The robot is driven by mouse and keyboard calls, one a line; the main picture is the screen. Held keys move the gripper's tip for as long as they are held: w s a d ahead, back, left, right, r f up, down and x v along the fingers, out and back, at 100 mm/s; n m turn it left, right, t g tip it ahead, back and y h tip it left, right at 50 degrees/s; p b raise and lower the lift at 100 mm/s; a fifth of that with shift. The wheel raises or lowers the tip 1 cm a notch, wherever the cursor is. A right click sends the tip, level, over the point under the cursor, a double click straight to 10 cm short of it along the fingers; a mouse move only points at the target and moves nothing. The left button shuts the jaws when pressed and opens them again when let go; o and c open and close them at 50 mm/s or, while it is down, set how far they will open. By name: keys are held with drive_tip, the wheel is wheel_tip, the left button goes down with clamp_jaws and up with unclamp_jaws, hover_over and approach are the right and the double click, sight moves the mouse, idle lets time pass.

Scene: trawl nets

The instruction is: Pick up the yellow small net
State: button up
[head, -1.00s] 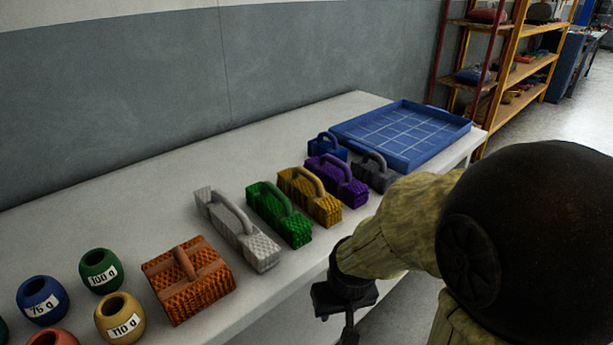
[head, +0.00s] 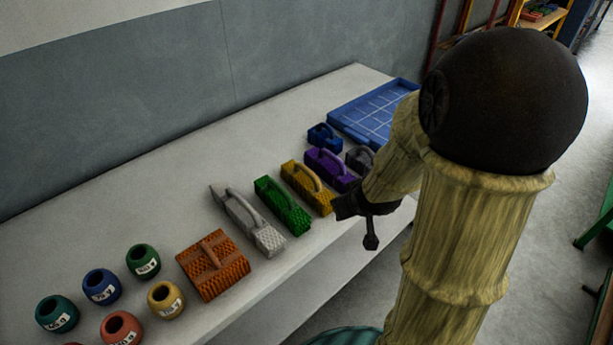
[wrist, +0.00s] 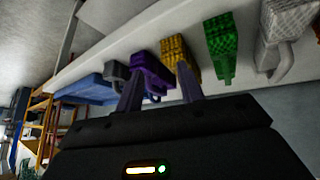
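The yellow small net (head: 307,187) is a woven block with an arched handle. It lies on the pale table between the green net (head: 282,206) and the purple net (head: 331,169). My gripper (head: 358,215) is by the table's front edge, close to the near end of the yellow net in the head view. In the wrist view, the fingers of my gripper (wrist: 159,82) are apart with nothing between them. The yellow net (wrist: 174,50) shows beyond the fingers there, and the purple net (wrist: 150,74) is next to it. I see no clear contact.
A grey net (head: 248,222) and an orange net (head: 212,266) lie to the left, with several labelled pots, one blue (head: 102,287). A small blue net (head: 324,137), a dark grey net (head: 360,158) and a blue tray (head: 368,118) are to the right. The table's back is clear.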

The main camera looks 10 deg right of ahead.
drive_tip(key=w+n+t+y, duration=0.1)
drive_tip(key=y, duration=0.1)
drive_tip(key=w+r+n+t+y, duration=0.1)
drive_tip(key=w+t+y, duration=0.1)
drive_tip(key=w+r+n+t+y, duration=0.1)
drive_tip(key=w+t+y, duration=0.1)
drive_tip(key=shift+d+r, duration=0.2)
drive_tip(key=shift+d, duration=0.05)
approach(307, 169)
drive_tip(key=x, duration=0.5)
drive_tip(key=shift+a+r+b, duration=0.15)
drive_tip(key=shift+r+b, duration=0.1)
drive_tip(key=shift+b, duration=0.05)
drive_tip(key=shift+f+x, duration=0.25)
drive_tip(key=shift+x, duration=1.1)
drive_tip(key=shift+f+x, duration=0.3)
drive_tip(key=shift+x, duration=1)
drive_tip(key=shift+s+d, duration=0.15)
drive_tip(key=shift+d, duration=0.05)
